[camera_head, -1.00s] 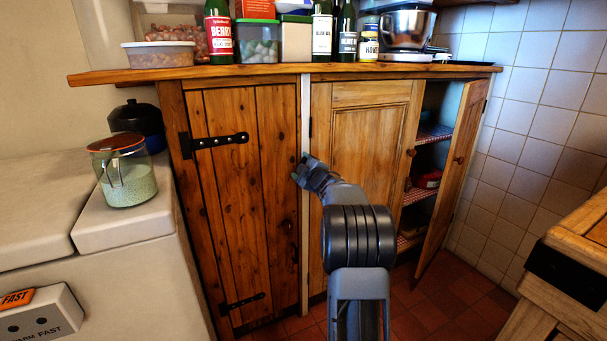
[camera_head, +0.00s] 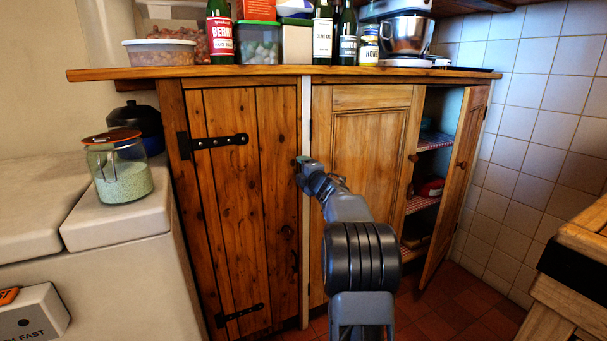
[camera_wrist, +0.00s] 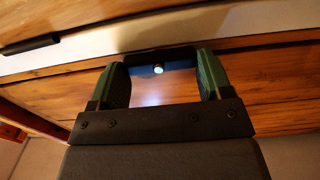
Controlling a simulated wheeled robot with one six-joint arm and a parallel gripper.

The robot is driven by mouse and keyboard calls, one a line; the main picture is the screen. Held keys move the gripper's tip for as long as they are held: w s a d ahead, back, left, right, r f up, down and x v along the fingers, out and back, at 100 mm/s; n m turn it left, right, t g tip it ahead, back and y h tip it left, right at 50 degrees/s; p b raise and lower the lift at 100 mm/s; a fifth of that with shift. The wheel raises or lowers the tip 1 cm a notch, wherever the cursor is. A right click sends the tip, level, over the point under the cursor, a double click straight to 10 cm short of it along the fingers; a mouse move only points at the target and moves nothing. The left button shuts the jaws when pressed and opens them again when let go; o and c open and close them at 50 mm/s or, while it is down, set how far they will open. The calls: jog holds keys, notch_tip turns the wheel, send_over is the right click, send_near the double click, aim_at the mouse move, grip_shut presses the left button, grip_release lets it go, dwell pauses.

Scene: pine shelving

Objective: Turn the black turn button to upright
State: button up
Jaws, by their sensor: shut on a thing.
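The black turn button (camera_wrist: 158,60) shows in the wrist view as a short dark bar with a bright screw at its middle. It lies between my gripper's two green fingers, which are shut on it at its ends. In that view it runs roughly along the pale post (camera_wrist: 90,48), so it looks close to upright, perhaps slightly tilted. In the head view my gripper (camera_head: 301,170) is at the post beside the left plank door (camera_head: 230,215), at upper-middle height, and hides the button.
The left door is closed, with black strap hinges. The middle panelled door (camera_head: 365,150) is closed; the right door (camera_head: 458,180) stands open. Bottles and tubs line the worktop (camera_head: 270,71) above. A glass jar (camera_head: 122,180) stands at left. A wooden unit (camera_head: 570,270) is at right.

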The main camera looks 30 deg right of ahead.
dwell(0.4)
jog(key=o, duration=0.9)
jog(key=shift+s, duration=0.15)
jog(key=s, duration=0.4)
jog(key=s+a+p, duration=0.1)
jog(key=s, duration=0.4)
jog(key=s+a, duration=0.1)
jog(key=s, duration=0.3)
jog(key=shift+s+p, duration=0.25)
jog(key=shift+p, duration=0.05)
